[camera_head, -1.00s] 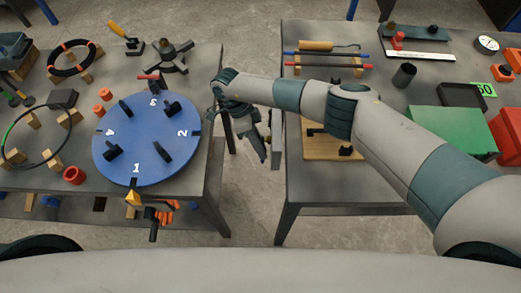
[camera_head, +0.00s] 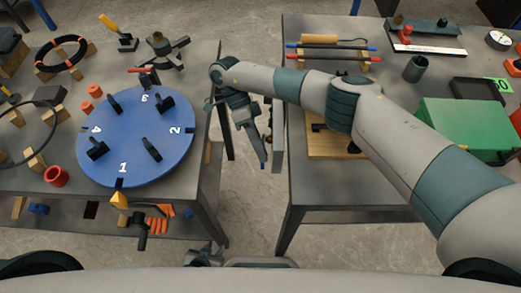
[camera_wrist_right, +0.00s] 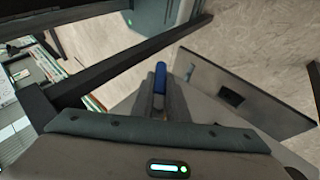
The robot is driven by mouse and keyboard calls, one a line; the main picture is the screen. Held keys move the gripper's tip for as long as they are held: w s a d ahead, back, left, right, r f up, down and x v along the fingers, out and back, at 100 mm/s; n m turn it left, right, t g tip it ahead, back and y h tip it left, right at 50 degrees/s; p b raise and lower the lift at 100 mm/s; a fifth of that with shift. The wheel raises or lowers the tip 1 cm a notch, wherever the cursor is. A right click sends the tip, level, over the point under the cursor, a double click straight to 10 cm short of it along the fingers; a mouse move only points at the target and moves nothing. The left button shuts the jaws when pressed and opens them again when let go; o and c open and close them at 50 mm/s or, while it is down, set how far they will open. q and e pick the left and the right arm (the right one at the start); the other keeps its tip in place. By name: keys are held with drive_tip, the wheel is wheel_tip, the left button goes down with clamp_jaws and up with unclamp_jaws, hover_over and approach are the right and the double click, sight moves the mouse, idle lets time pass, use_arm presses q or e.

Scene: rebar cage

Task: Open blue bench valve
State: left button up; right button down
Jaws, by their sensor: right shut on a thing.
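A blue handle (camera_wrist_right: 160,78) stands out between the fingers of my right gripper (camera_wrist_right: 172,100) in the right wrist view. I take it for the blue bench valve's lever; the valve's body is hidden. In the head view my right gripper (camera_head: 258,155) points down in the gap between the two benches, with a small blue tip (camera_head: 263,166) showing at its end. The gripper is shut on the blue handle. A dark part (camera_head: 205,257) at the bottom edge may be my left gripper; its fingers cannot be made out.
The left bench (camera_head: 205,70) bears a blue numbered disc (camera_head: 140,172) with black handles. The right bench (camera_head: 330,182) bears a green box (camera_head: 465,128) and tools. A grey panel (camera_head: 279,135) hangs beside my right gripper. Bare floor lies between the benches.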

idle(0.3)
drive_tip(key=c, duration=1.7)
unclamp_jaws()
use_arm(q)
drive_tip(key=shift+f, duration=0.1)
use_arm(e)
drive_tip(key=shift+w+r, duration=0.1)
